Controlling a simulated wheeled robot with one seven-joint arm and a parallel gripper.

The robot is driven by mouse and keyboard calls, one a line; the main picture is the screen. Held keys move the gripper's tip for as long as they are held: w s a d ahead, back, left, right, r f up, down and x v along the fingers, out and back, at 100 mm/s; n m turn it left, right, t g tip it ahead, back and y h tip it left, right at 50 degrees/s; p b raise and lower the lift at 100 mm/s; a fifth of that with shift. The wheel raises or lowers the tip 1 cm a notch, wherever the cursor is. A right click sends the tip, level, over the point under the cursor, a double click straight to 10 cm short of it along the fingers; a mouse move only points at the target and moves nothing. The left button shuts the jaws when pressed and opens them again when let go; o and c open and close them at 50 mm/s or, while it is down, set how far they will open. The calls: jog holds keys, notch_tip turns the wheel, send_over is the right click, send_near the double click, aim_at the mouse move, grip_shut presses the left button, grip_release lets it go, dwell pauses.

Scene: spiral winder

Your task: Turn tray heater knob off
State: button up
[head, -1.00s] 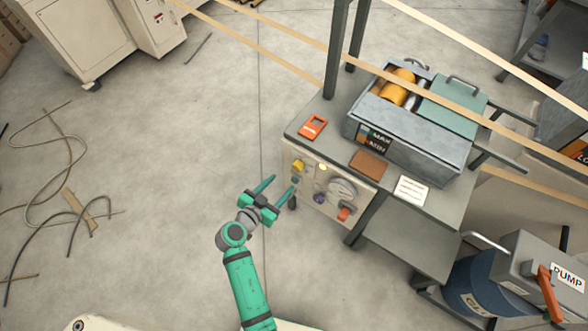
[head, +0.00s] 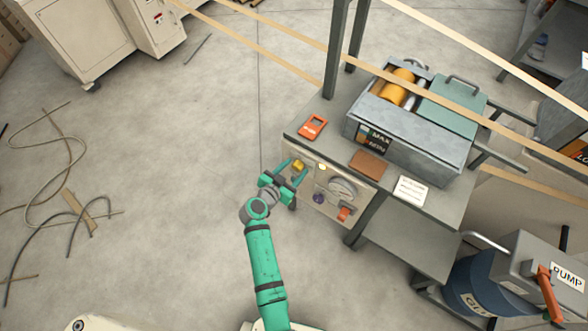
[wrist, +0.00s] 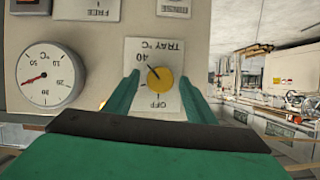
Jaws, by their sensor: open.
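The tray heater knob (wrist: 159,79) is a round yellow knob on a white plate (wrist: 155,54) that reads "TRAY °C", "40" and "OFF", upside down in the wrist view. Its dark pointer line aims up and left, toward the "40" and away from "OFF". In the head view the yellow knob (head: 299,166) is at the upper left of the panel. My gripper (head: 293,172) is open at the panel's left part. In the wrist view its two green fingers (wrist: 158,88) stand on either side of the knob. Contact with the knob cannot be told.
A round dial gauge (wrist: 48,75) is left of the knob in the wrist view. The control panel (head: 327,205) also carries a purple knob (head: 319,198) and a red-orange handle (head: 344,214). A grey tray (head: 420,147) stands on the bench above.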

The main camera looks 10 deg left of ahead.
jog(key=c, duration=1)
jog(key=shift+c, duration=0.2)
